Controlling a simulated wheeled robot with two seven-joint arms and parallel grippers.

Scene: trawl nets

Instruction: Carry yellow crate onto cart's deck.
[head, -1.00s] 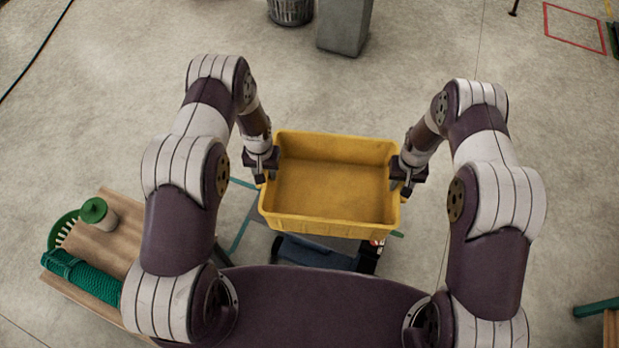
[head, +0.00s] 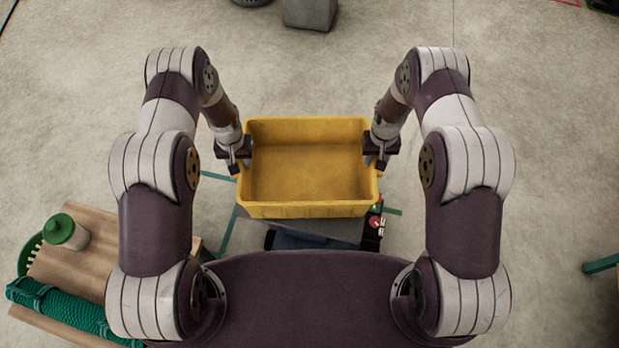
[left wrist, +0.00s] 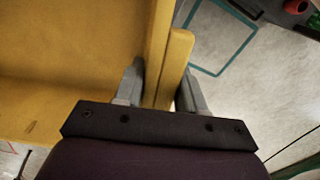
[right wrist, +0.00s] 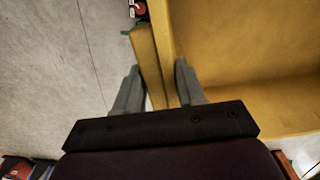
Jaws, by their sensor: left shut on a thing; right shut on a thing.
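The yellow crate (head: 306,211) is empty and hangs between my two grippers in the middle of the head view, looking about level. My left gripper (head: 240,158) is shut on the crate's left rim; the left wrist view shows its fingers on both sides of the crate wall (left wrist: 178,65). My right gripper (head: 376,156) is shut on the crate's right rim; the right wrist view shows the same hold on the wall (right wrist: 145,60). A dark blue and grey thing (head: 300,240) shows partly below the crate. I cannot tell whether it is the cart's deck.
A wooden table (head: 85,265) at the left holds a green-lidded jar (head: 66,232), a green basket and a rolled green net (head: 75,315). Small red items (head: 376,222) lie near the crate's front right corner. A grey bin (head: 309,12) stands far back. Open floor lies beyond the crate.

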